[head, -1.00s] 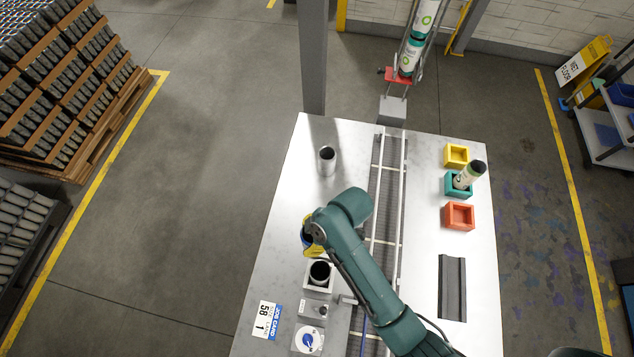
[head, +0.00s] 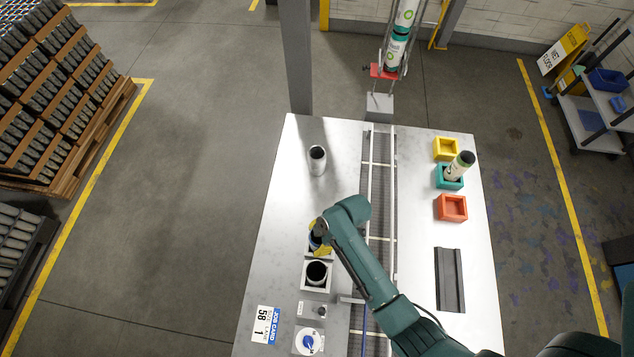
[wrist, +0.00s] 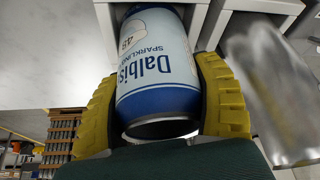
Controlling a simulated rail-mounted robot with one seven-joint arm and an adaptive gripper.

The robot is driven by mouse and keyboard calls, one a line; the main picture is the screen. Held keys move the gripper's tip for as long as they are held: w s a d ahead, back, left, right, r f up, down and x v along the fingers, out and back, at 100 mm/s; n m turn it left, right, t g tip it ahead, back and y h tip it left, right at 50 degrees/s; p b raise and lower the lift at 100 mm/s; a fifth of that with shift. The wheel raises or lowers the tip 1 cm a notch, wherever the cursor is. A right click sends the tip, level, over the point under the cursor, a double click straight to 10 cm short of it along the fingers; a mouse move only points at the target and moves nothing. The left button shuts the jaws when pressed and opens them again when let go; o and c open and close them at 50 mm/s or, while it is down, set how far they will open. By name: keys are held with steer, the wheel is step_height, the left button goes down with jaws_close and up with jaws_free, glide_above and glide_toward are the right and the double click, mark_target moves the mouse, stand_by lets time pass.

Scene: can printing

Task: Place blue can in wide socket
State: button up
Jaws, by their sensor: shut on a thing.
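My gripper (head: 318,240) is shut on the blue can (head: 313,241), which is mostly hidden by my arm in the head view. In the wrist view, the blue and white can (wrist: 157,65) sits between my yellow fingers (wrist: 165,105). Its far end is at the opening of a pale square socket (wrist: 104,25); I cannot tell how far inside it is. A neighbouring pale socket (head: 305,284) holds an open silver can (head: 317,272), which also shows blurred in the wrist view (wrist: 270,90). I cannot tell from the frames which socket is wider.
A silver can (head: 317,160) stands at the back left of the table (head: 275,230). A conveyor (head: 379,185) runs along the middle. At right are yellow (head: 446,149), teal (head: 443,183) and red (head: 452,208) boxes; a tilted can (head: 459,166) is in the teal one. A job card (head: 266,324) lies in front.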

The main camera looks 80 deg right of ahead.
steer(key=shift+f, duration=0.15)
steer(key=o, duration=0.8)
steer(key=v, duration=1.2)
steer(key=shift+r, duration=0.25)
